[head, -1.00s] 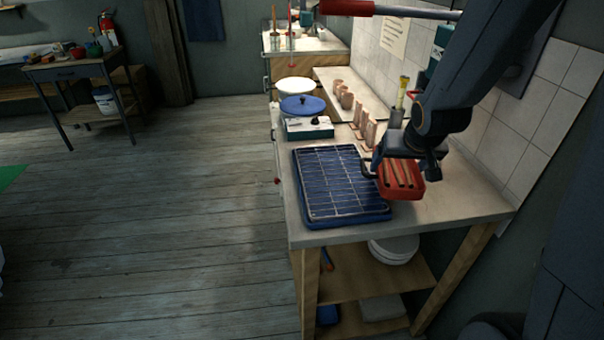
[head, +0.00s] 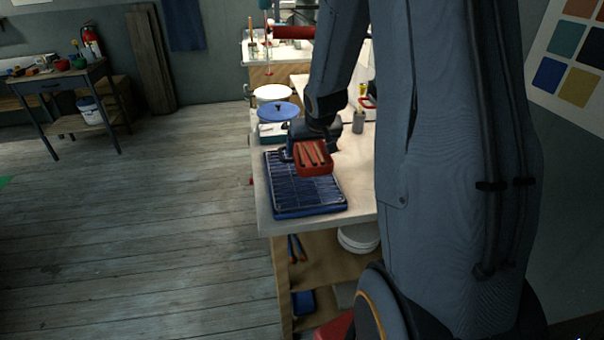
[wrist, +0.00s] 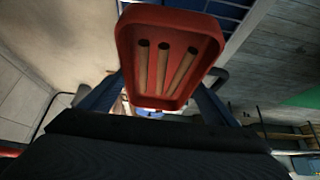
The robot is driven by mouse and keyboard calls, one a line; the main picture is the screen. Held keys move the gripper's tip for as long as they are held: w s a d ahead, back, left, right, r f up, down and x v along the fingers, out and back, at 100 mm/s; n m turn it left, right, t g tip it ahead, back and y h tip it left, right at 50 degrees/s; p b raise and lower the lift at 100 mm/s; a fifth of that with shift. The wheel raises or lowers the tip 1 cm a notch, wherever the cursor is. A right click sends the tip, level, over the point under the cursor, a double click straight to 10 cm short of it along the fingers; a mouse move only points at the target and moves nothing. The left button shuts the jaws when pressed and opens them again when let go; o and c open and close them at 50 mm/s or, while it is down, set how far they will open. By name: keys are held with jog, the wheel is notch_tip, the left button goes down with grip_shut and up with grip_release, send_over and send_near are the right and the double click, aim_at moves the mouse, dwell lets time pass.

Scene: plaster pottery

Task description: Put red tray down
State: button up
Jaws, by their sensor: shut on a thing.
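The red tray (head: 301,172) is a small shallow box with several brown sticks in it. My gripper (head: 298,145) is shut on its far end and holds it over the blue tray with the wire rack (head: 290,202). In the wrist view the red tray (wrist: 122,52) fills the top middle, with three sticks (wrist: 163,68) lying inside. The fingers show at either side of its near end. I cannot tell how high the red tray is above the rack.
A blue disc on a teal-based device (head: 279,110) stands behind the rack. The worktop's front edge (head: 268,222) is close to the rack. My arm hides the worktop's right part. A white bucket (head: 358,238) is on the shelf below.

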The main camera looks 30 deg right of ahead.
notch_tip(320, 180, down, 3)
jog(key=shift+r+b, duration=0.1)
jog(key=shift+b, duration=0.5)
jog(key=shift+f, duration=2.15)
jog(key=shift+f, duration=0.15)
jog(key=o, duration=1.2)
